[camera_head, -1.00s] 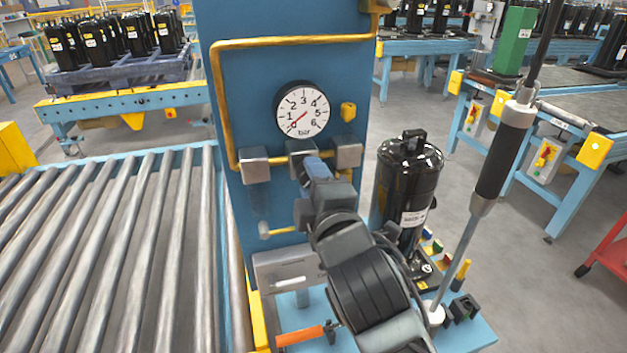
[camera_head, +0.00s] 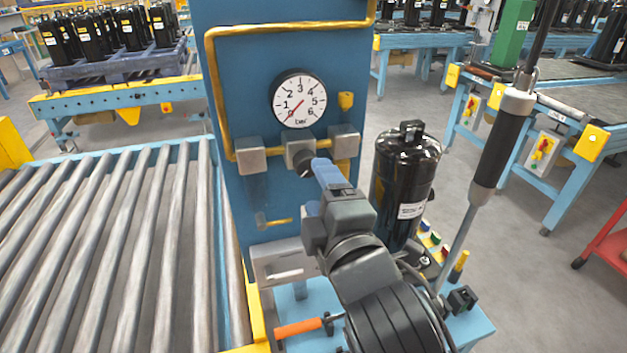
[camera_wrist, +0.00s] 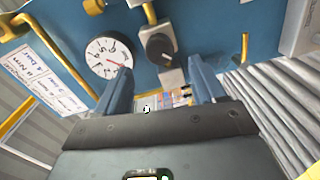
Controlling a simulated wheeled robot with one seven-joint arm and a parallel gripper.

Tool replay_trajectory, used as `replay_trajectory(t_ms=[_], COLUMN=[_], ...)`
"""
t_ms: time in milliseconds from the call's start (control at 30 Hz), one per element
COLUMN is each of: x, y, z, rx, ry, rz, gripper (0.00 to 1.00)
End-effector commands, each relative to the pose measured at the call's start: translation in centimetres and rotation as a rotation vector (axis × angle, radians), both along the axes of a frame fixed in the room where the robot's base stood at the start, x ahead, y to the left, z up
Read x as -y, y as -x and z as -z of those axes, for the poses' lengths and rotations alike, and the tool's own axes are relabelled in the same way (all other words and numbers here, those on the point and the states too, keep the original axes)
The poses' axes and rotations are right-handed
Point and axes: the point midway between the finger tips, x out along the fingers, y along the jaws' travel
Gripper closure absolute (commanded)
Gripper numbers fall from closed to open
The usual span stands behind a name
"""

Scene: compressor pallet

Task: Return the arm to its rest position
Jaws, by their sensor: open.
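My gripper (camera_head: 325,172) is in front of the blue panel (camera_head: 240,90), just below the pressure gauge (camera_head: 299,98) and the middle grey valve block. In the wrist view my gripper (camera_wrist: 160,82) shows two blue fingers spread apart with nothing held between them. A black round knob (camera_wrist: 160,48) on the panel is beyond the fingertips, and the gauge (camera_wrist: 108,58) is to its left. Whether the fingers touch anything on the panel cannot be told. My arm hides part of the blue stand below.
A black compressor (camera_head: 405,185) stands right of my arm. A hanging tool (camera_head: 500,145) with a grey shaft is farther right. An orange-handled tool (camera_head: 297,327) is at the lower front. A roller conveyor (camera_head: 100,240) fills the left side.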

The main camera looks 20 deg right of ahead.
Motion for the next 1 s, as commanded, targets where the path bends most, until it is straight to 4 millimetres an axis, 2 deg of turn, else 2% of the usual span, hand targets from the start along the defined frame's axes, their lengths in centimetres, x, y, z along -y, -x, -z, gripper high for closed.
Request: replay_trajectory(t_ms=[100,200,667,767,833,1000], x=[-0.1,0.0,0.0,0.1,0.3,1.1], y=[1.3,1.8,2.0,2.6,3.8,8.5], z=[0.0,0.0,0.0,0.8,2.1,6.1], rx=[0.0,0.0,-0.001,-0.01,-0.026,-0.075], ry=[0.0,0.0,-0.003,-0.033,-0.082,-0.286], rz=[-0.001,-0.001,-0.001,-0.004,-0.009,-0.017], gripper=[0.31,0.31,0.31,0.31,0.31,0.31])
